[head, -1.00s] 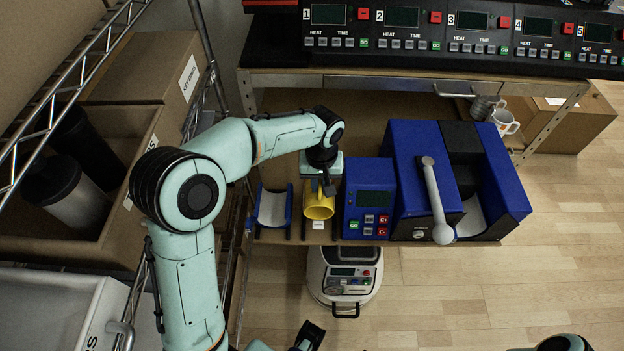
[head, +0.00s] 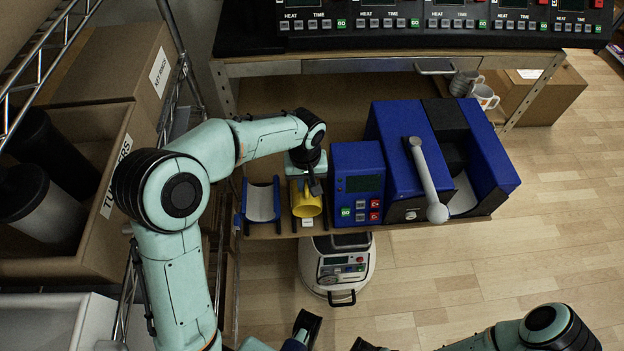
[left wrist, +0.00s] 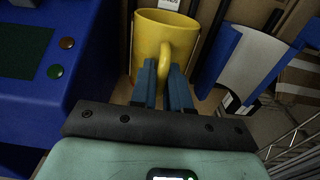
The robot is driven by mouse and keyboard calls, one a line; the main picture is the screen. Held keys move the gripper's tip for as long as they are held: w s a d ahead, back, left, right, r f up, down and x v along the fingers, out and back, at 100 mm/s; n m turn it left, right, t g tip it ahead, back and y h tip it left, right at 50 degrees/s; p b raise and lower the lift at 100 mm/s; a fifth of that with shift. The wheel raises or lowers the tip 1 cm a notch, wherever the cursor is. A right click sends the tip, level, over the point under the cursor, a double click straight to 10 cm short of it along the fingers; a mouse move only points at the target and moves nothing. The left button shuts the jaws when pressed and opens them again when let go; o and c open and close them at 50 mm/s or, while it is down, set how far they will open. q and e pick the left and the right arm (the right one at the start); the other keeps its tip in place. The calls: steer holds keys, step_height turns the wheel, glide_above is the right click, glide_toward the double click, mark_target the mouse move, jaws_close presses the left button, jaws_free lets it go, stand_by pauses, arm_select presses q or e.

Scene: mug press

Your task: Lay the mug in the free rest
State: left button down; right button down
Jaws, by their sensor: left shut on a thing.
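The yellow mug (head: 306,204) lies on its side near the front edge of the shelf, its mouth facing the front. It also shows in the left wrist view (left wrist: 148,37). My left gripper (head: 314,184) is above it, and its blue fingers (left wrist: 166,85) are shut on the mug's handle. The free rest (head: 262,204), a blue cradle with a pale lining, stands empty just left of the mug. It shows to the right of the mug in the left wrist view (left wrist: 247,62). Whether the mug touches a support underneath is hidden.
A blue control box (head: 358,190) stands close to the mug's right. Beyond it is the blue press (head: 402,150) with a grey lever. Other mugs (head: 485,97) are at the back right. A wire rack and boxes (head: 105,185) flank the left. My right arm (head: 545,325) shows at bottom right.

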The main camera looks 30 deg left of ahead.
arm_select(q)
steer(key=shift+s+a+f, duration=0.1)
steer(key=shift+w+d, duration=0.25)
steer(key=shift+d, duration=0.25)
steer(key=c, duration=1)
jaws_free()
steer(key=shift+s+a, duration=0.1)
steer(key=shift+a, duration=0.05)
steer(key=shift+o, duration=0.2)
steer(key=o, duration=1)
steer(key=shift+c, duration=0.2)
steer(key=shift+r, duration=0.2)
